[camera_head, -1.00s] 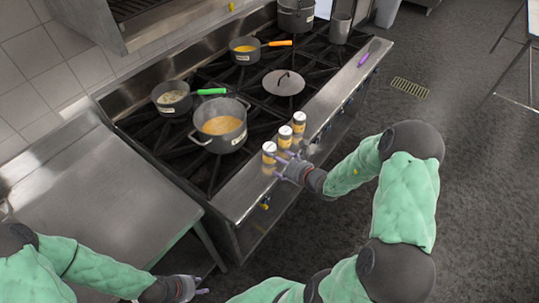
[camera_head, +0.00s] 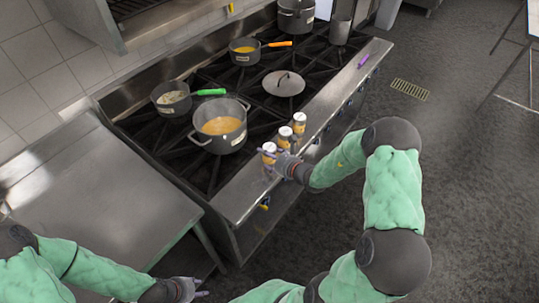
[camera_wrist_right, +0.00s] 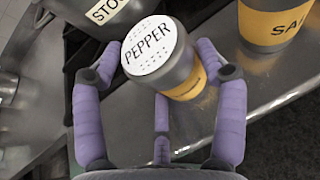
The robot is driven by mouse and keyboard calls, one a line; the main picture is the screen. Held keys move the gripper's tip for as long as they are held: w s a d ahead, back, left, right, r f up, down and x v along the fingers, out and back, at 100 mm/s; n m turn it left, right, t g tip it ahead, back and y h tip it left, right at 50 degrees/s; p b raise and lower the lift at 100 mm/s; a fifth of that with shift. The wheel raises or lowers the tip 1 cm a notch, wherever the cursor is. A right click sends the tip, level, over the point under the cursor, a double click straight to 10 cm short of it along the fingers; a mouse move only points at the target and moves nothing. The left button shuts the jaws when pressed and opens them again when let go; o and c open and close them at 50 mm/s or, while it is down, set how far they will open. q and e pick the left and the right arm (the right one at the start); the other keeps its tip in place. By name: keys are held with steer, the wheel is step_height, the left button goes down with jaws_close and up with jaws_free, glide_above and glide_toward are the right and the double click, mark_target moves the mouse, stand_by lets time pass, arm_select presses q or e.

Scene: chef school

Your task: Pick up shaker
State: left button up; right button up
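Three shakers with white tops and orange labels stand in a row on the stove's steel front ledge. The nearest, the pepper shaker (camera_head: 269,148), stands at my right gripper (camera_head: 272,160). In the right wrist view the pepper shaker (camera_wrist_right: 165,50) sits between the spread purple fingers of my right gripper (camera_wrist_right: 165,75). The fingers look open around it; firm contact is not visible. The salt shaker (camera_wrist_right: 268,24) is beside it, and it also shows in the head view (camera_head: 285,136). My left gripper (camera_head: 192,289) is low at the bottom, empty and looking open.
The third shaker (camera_head: 299,122) stands farther along the ledge. A large soup pot (camera_head: 220,138) is on the burners just behind the row. A pot with a green handle (camera_head: 210,92), a lid (camera_head: 284,83) and a purple-handled utensil (camera_head: 362,60) are farther off. A bare steel counter (camera_head: 100,205) lies left.

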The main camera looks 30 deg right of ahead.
mark_target(268, 149)
steer(key=shift+r, duration=0.1)
steer(key=shift+r, duration=0.5)
step_height(268, 149, up, 2)
steer(key=shift+r+p, duration=0.2)
steer(key=shift+p, duration=0.2)
steer(key=s+d+r+p, duration=0.1)
steer(key=s+r+p, duration=0.1)
steer(key=s+r, duration=0.2)
steer(key=s+r+p, duration=0.2)
steer(key=s+r, duration=0.3)
steer(key=s+d+r+p, duration=0.1)
steer(key=s+r+p, duration=0.1)
steer(key=s+r, duration=0.2)
steer(key=shift+s+d+r+p, duration=0.3)
steer(key=shift+s+r+p, duration=0.1)
steer(key=shift+r, duration=0.35)
